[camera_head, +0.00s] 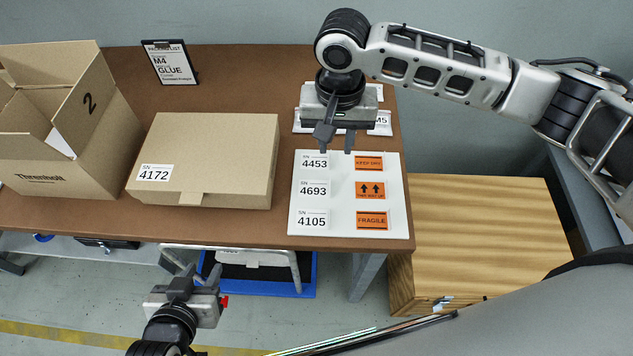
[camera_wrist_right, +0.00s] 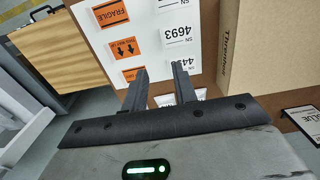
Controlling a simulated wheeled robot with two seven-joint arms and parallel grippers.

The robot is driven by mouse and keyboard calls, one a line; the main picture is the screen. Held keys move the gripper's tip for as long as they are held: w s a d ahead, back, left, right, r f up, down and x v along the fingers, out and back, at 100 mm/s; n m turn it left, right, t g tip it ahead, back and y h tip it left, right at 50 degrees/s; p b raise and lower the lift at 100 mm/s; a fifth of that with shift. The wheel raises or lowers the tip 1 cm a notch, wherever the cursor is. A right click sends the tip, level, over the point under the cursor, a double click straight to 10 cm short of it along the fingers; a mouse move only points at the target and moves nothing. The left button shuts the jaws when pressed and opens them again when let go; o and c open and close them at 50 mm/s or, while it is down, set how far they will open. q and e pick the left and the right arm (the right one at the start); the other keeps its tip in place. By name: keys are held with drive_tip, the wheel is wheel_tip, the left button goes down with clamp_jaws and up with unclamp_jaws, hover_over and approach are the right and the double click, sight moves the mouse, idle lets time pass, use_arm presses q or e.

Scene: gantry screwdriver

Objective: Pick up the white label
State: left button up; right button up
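A white sheet (camera_head: 338,226) lies on the brown table. It carries white labels 4453 (camera_head: 314,162), 4693 (camera_head: 313,190) and 4105 (camera_head: 312,219) in its left column. Another white label, 4172 (camera_head: 155,173), is on the closed cardboard box (camera_head: 235,150). My right gripper (camera_head: 337,147) is open and empty, its fingers at the sheet's far edge near label 4453. In the right wrist view its fingertips (camera_wrist_right: 160,70) are apart, with label 4693 (camera_wrist_right: 178,34) beyond them and label 4453 partly hidden by a finger. My left gripper (camera_head: 198,270) appears open and empty, in front of the table edge.
Orange labels KEEP DRY (camera_head: 369,163), arrows (camera_head: 370,190) and FRAGILE (camera_head: 371,220) fill the sheet's right column. White cards, one marked M5 (camera_head: 380,122), lie partly hidden behind my right gripper. An open carton (camera_head: 40,155), a packing-list board (camera_head: 170,63) and a wooden cabinet (camera_head: 480,230) surround it.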

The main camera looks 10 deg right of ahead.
hover_over(330, 190)
drive_tip(key=f, duration=0.7)
drive_tip(key=shift+w+d, duration=0.15)
drive_tip(key=shift+d, duration=0.1)
drive_tip(key=shift+a+f, duration=0.15)
drive_tip(key=shift+f, duration=1.2)
drive_tip(key=shift+a+f, duration=0.1)
drive_tip(key=shift+f, duration=1.25)
clamp_jaws()
